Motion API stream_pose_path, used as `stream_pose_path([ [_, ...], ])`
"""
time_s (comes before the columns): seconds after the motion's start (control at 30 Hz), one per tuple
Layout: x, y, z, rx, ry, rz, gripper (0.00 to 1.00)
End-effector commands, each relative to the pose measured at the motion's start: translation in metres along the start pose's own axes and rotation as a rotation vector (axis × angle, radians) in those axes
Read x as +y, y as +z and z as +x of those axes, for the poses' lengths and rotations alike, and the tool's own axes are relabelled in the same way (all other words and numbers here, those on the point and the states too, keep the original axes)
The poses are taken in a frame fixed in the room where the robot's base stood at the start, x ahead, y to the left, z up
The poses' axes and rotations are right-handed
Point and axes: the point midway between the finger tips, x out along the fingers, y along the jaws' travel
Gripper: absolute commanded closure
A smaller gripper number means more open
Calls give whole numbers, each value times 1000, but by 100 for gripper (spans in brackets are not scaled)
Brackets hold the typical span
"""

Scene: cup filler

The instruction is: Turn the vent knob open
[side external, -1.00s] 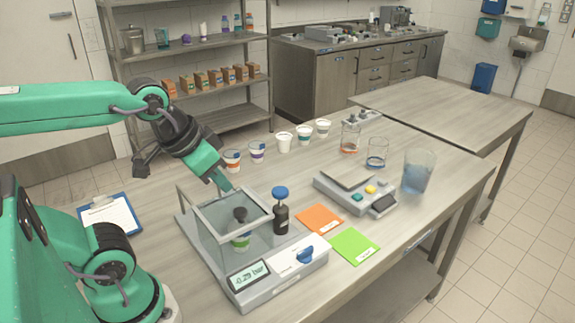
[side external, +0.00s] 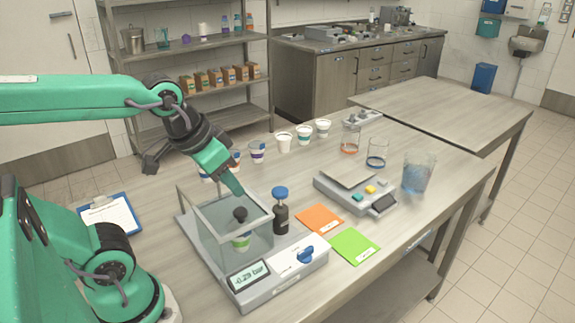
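The vacuum unit (side external: 244,297) stands on the near table. Its display (side external: 249,275) reads about -0.29 bar. A blue knob (side external: 305,254), which I take to be the vent knob, sits on the white panel at the right of its front. The clear chamber (side external: 205,240) holds a cup with a green band (side external: 241,243). A black piece (side external: 240,214) shows above that cup. My gripper (side external: 241,194) points down at the rear rim of the chamber, up and left of the blue knob and apart from it. Its fingers overlap in this view, so their opening cannot be told.
A dark bottle with a blue cap (side external: 281,211) stands right beside the chamber. Orange (side external: 319,219) and green (side external: 354,246) cards lie right of the unit. A scale (side external: 356,190), a blue beaker (side external: 417,172) and a row of cups (side external: 284,143) stand farther back.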

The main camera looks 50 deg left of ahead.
Motion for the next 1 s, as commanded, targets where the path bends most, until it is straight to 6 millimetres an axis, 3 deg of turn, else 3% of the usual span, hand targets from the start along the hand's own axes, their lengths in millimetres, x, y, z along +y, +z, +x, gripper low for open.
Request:
stream_pose_path([
  [0.47, 25, -41, 49, -186, 18, -2, 67],
  [1.0, 63, -66, 134, -392, 3, 0, 67],
])
